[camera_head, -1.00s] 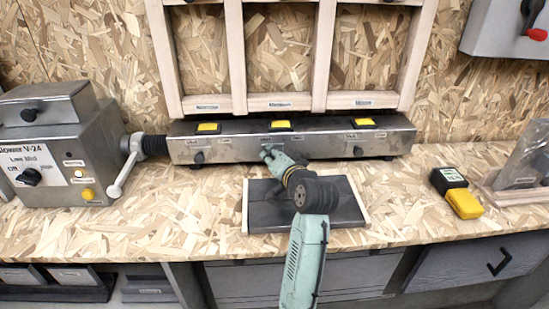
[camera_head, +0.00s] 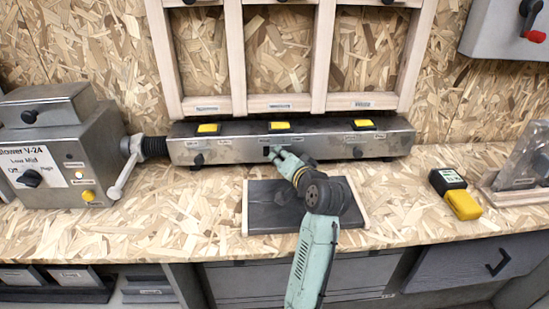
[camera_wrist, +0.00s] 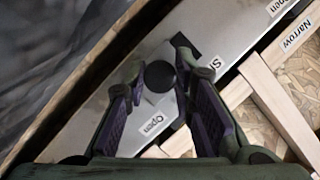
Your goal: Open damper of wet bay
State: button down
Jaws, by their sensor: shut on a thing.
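A long metal duct box (camera_head: 225,151) lies along the back of the bench, with a row of small black damper knobs on its front. My gripper (camera_head: 279,153) is at the middle damper and hides its knob in the head view. In the wrist view, the round black knob (camera_wrist: 159,76) sits between the fingers of my gripper (camera_wrist: 160,85), which is shut on it. An "Open" label (camera_wrist: 152,124) and a partly hidden label starting "Sh" (camera_wrist: 208,65) lie on either side of the knob. The bay labels are too small to read in the head view.
The other knobs stand at left (camera_head: 198,159) and right (camera_head: 358,152). A wooden frame (camera_head: 240,60) rises behind the duct. A grey blower (camera_head: 60,150) with a lever is at left. A dark board (camera_head: 265,215) lies below my arm. A yellow-black device (camera_head: 455,192) is at right.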

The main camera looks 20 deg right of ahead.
jog(key=shift+s+d, duration=0.25)
jog(key=shift+d, duration=0.5)
jog(key=shift+s+d, duration=0.2)
jog(key=shift+d, duration=0.55)
jog(key=c, duration=1.3)
grip_release()
jog(key=shift+d, duration=0.1)
jog(key=v, duration=1.2)
